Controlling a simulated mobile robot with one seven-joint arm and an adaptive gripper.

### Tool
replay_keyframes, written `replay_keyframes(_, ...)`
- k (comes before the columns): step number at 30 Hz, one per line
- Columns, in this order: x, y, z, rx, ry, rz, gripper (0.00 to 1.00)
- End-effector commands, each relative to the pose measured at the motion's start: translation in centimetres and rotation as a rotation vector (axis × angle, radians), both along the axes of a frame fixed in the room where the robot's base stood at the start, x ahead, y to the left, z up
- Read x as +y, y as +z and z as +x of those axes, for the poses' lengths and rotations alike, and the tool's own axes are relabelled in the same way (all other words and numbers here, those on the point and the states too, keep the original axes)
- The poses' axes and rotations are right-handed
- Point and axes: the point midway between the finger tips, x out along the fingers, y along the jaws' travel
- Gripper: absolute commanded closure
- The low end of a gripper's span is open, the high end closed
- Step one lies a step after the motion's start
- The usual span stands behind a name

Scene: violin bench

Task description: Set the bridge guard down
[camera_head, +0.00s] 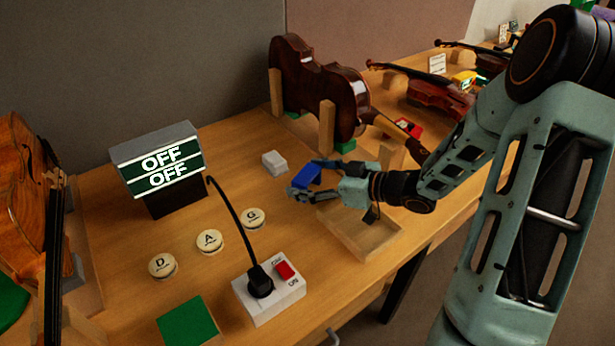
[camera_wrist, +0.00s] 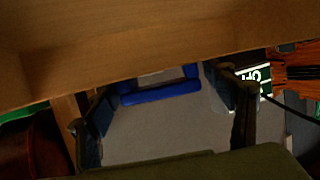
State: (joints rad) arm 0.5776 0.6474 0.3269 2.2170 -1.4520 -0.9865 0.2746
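The bridge guard looks to be the small blue piece (camera_head: 307,175) between my fingers in the head view. In the wrist view the blue piece (camera_wrist: 160,93) shows as a bar with raised ends, spanning the gap between the fingertips. My gripper (camera_head: 309,179) appears shut on it, one finger on either side. In the wrist view my gripper (camera_wrist: 165,102) has a dark finger at left and right. The guard appears to be held above the bench (camera_head: 225,280), but the exact gap underneath cannot be told.
A shallow wooden tray (camera_head: 365,243) lies below my wrist. A pale block (camera_head: 274,162) lies left of the gripper. Round D, A, G buttons, a switch box (camera_head: 268,299) with a black cord and an OFF sign (camera_head: 160,165) stand left. A violin body (camera_head: 310,90) stands behind.

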Motion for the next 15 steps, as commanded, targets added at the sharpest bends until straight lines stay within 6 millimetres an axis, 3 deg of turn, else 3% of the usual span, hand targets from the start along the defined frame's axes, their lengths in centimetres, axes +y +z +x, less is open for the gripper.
replay_keyframes(1, -0.1, -1.6, -0.7, 0.026, 0.000, -0.005, 0.22)
replay_keyframes(7, -0.1, -1.6, -0.7, 0.027, -0.001, -0.006, 0.22)
replay_keyframes(12, -0.1, -0.1, -0.7, 0.026, -0.001, -0.005, 0.22)
replay_keyframes(15, -1.7, 0.4, -1.5, 0.025, -0.006, -0.006, 0.22)
